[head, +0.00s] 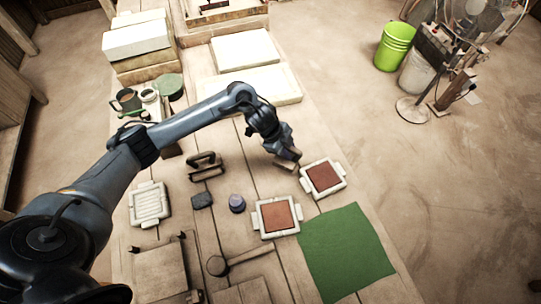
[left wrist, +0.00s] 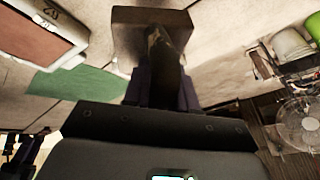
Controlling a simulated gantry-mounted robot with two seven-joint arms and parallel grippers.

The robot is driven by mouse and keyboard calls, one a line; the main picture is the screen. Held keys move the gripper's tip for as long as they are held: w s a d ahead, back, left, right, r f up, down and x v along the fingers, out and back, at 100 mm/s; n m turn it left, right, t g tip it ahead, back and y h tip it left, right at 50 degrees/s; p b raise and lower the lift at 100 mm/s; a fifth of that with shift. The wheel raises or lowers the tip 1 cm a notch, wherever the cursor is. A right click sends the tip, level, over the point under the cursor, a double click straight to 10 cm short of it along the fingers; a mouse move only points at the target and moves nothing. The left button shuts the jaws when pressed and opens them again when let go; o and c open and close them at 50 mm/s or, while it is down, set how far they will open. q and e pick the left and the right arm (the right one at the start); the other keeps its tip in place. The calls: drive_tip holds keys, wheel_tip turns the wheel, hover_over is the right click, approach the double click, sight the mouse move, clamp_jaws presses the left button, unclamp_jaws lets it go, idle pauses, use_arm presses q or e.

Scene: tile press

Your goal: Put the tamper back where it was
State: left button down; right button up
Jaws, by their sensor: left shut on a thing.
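My left gripper (head: 287,154) is shut on the tamper (head: 285,164), just left of the far tile mould. In the left wrist view, the tamper (left wrist: 152,20) shows as a brown block, with its dark handle between the fingers of the gripper (left wrist: 162,85). In the head view the gripper hides much of the tamper, and I cannot tell whether it touches the table. One white mould (head: 258,224) and another white mould (head: 343,179) each hold a red-brown clay tile.
A dark bracket-like stand (head: 206,166), a dark block (head: 201,200) and a purple round pot (head: 237,203) stand left of the tamper. A pale ribbed mould (head: 150,204) lies farther left. A mallet (head: 217,265) and green mat (head: 345,252) lie nearer. Pale slabs (head: 245,50) lie behind.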

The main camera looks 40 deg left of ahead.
use_arm(q)
drive_tip(key=shift+s+a+f+b, duration=0.2)
drive_tip(key=shift+a+f+b, duration=0.1)
drive_tip(key=shift+a+f, duration=0.9)
drive_tip(key=shift+s+a+f+b, duration=0.2)
drive_tip(key=shift+a+f+b, duration=0.15)
drive_tip(key=shift+a+f, duration=0.8)
drive_tip(key=shift+s+a+f+b, duration=0.25)
drive_tip(key=shift+a+f, duration=0.5)
drive_tip(key=shift+f, duration=0.8)
drive_tip(key=shift+w+f, duration=0.1)
drive_tip(key=shift+f, duration=0.05)
drive_tip(key=c, duration=0.9)
unclamp_jaws()
drive_tip(key=shift+a, duration=0.1)
